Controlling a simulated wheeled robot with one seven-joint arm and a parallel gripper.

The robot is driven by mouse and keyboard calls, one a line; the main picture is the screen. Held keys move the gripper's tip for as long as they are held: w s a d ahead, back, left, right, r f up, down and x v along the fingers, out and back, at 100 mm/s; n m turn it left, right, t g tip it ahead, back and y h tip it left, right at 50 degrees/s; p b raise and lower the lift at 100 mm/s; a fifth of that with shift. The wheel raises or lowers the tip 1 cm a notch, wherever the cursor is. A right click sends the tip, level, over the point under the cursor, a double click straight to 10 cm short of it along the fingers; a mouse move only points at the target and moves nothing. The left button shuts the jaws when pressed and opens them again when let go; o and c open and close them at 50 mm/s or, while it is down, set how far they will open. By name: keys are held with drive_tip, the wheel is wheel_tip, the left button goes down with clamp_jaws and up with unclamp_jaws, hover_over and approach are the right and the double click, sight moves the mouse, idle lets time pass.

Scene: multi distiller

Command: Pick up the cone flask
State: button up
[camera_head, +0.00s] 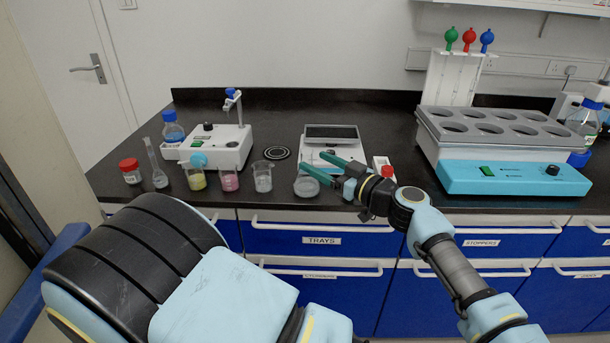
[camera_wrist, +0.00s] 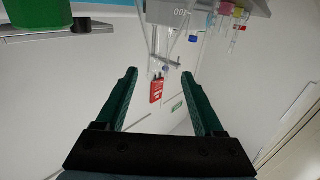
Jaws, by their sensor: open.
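My gripper (camera_head: 313,163) is open, its two green fingers apart above the front of the dark bench, pointing left in the head view. The wrist view also shows its spread fingers (camera_wrist: 168,72) with nothing held between them. No glass piece is clearly recognisable as the cone flask. A clear long-necked flask (camera_head: 158,176) stands at the bench's left, well left of my gripper. A round clear glass piece (camera_head: 306,188) sits just below my fingertips in the head view; its shape is hard to tell. In the wrist view, clear glassware (camera_wrist: 157,45) shows beyond the fingers, tilted and blurred.
A yellow-filled vessel (camera_head: 195,181), a pink-filled beaker (camera_head: 229,181) and a clear beaker (camera_head: 263,178) stand along the front. A red-capped bottle (camera_head: 130,172) is at left. A balance (camera_head: 333,147) is behind my gripper; a block with wells (camera_head: 505,178) is at right.

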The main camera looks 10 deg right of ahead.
drive_tip(key=x, duration=0.2)
drive_tip(key=shift+w+a+p, duration=0.15)
drive_tip(key=shift+w+p, duration=0.1)
drive_tip(key=shift+p, duration=0.1)
drive_tip(key=p+x, duration=0.3)
drive_tip(key=x, duration=0.1)
drive_tip(key=shift+r, duration=0.2)
drive_tip(key=shift+w+a+f, duration=0.2)
drive_tip(key=shift+w, duration=0.3)
drive_tip(key=shift+c, duration=0.4)
clamp_jaws()
